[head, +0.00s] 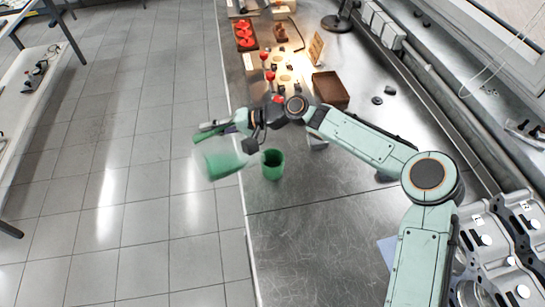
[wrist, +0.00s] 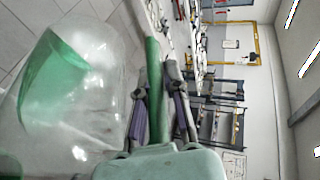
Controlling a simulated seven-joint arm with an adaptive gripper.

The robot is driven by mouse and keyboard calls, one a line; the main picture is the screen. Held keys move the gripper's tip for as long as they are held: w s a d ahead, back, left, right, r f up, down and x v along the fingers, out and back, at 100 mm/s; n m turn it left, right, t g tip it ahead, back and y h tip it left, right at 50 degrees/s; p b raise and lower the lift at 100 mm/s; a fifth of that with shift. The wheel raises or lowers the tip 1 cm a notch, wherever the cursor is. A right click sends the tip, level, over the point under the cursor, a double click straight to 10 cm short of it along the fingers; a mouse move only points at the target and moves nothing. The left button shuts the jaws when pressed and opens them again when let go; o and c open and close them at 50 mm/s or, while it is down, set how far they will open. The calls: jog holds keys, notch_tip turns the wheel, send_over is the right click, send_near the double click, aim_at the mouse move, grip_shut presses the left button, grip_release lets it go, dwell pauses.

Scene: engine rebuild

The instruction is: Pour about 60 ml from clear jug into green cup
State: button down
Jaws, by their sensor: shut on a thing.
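The clear jug (head: 222,165) shows green inside and hangs tilted past the table's left edge, to the left of the green cup. In the wrist view the see-through jug (wrist: 100,75) fills the left side, with a slanted green area inside. My gripper (head: 232,126) is shut on its green handle (head: 208,133), which stands between the two fingers (wrist: 158,85) in the wrist view. The green cup (head: 272,166) stands upright on the metal table near its left edge. The jug's right end is close to the cup. No stream of liquid can be made out.
A brown tray (head: 330,89) and small dark parts lie behind the cup. A red-parts tray (head: 245,35) is at the far end. A metal engine part (head: 495,245) sits at the front right. The table (head: 310,235) in front of the cup is bare.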

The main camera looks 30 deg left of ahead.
aim_at(197, 153)
jog(key=shift+w+d+r+g+y, duration=0.3)
jog(key=shift+w+d+r, duration=0.15)
jog(key=shift+w, duration=0.2)
jog(key=shift+s+a+r, duration=0.1)
jog(key=shift+s, duration=0.05)
jog(key=shift+w+d+r+m+g+y+b, duration=0.3)
jog(key=shift+w+r+g+y+b, duration=0.05)
jog(key=shift+w+g+y+b, duration=0.1)
dwell(1.6)
jog(key=shift+s, duration=0.15)
jog(key=s+a, duration=0.1)
jog(key=s+f+t+h, duration=0.1)
jog(key=s, duration=0.1)
jog(key=shift+a+f+n+h, duration=0.2)
jog(key=shift+a+n+h, duration=0.05)
jog(key=shift+a+n, duration=0.15)
jog(key=f, duration=0.1)
jog(key=s+a+f+t+h, duration=0.1)
jog(key=f+t+h, duration=0.1)
jog(key=shift+s+a+f+n, duration=0.3)
jog(key=shift+s+a, duration=0.05)
jog(key=shift+s, duration=0.05)
jog(key=shift+s+a+f+t+h, duration=0.2)
jog(key=shift+f+t+h, duration=0.1)
jog(key=shift+f, duration=0.3)
